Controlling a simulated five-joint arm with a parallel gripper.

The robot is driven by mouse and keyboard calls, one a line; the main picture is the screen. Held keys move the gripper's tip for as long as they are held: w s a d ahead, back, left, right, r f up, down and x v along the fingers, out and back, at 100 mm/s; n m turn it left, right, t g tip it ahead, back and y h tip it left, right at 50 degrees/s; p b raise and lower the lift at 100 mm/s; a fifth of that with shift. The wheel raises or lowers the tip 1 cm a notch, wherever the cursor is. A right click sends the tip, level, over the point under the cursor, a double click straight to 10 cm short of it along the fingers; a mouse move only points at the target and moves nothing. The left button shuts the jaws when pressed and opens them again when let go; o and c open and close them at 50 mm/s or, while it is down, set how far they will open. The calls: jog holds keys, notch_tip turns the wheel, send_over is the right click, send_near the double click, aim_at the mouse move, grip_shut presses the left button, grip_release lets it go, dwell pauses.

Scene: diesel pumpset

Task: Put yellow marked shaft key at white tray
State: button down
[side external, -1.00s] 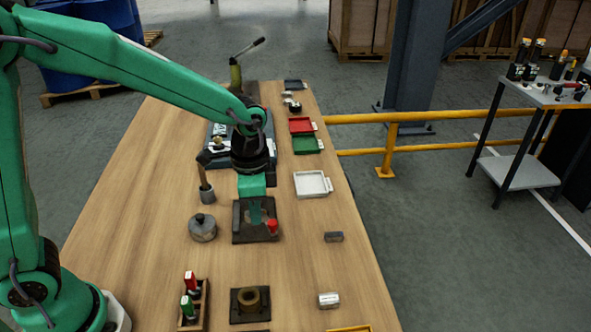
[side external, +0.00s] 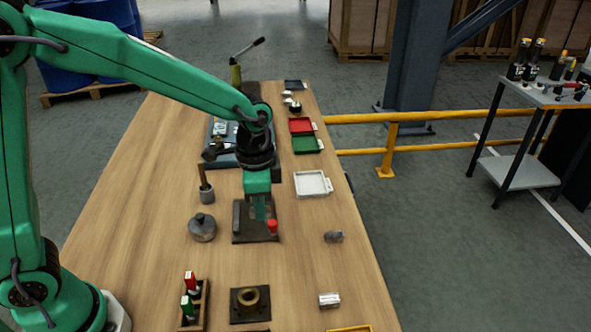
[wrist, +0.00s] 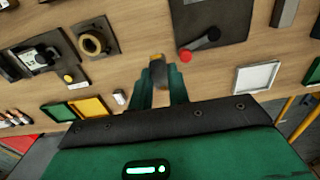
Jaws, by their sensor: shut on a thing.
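My gripper (side external: 260,208) is shut on a small grey key with a yellow mark, the shaft key (wrist: 158,70); it shows between my fingers in the wrist view. In the side view the key cannot be made out. There my fingers are over the dark fixture with a red knob (side external: 241,233), and I cannot tell how high the key is above it. The white tray (side external: 328,191) lies to the right of and beyond my gripper, apart from it. It also shows at right in the wrist view (wrist: 236,80). It looks empty.
Green (side external: 307,145) and red (side external: 301,126) trays lie beyond the white tray. A small grey block (side external: 333,237) and a silver block (side external: 329,300) lie near the right table edge. A round grey part (side external: 202,229) stands left of the fixture. Bare wood lies between fixture and white tray.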

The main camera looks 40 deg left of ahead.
jog(key=w+a, duration=0.1)
jog(key=w, duration=1.4)
send_over(310, 185)
notch_tip(310, 185, down, 4)
jog(key=shift+d+r, duration=0.1)
jog(key=shift+r, duration=0.05)
jog(key=shift+f, duration=3.65)
jog(key=shift+f, duration=0.35)
jog(key=c, duration=1.3)
grip_release()
jog(key=shift+o, duration=0.2)
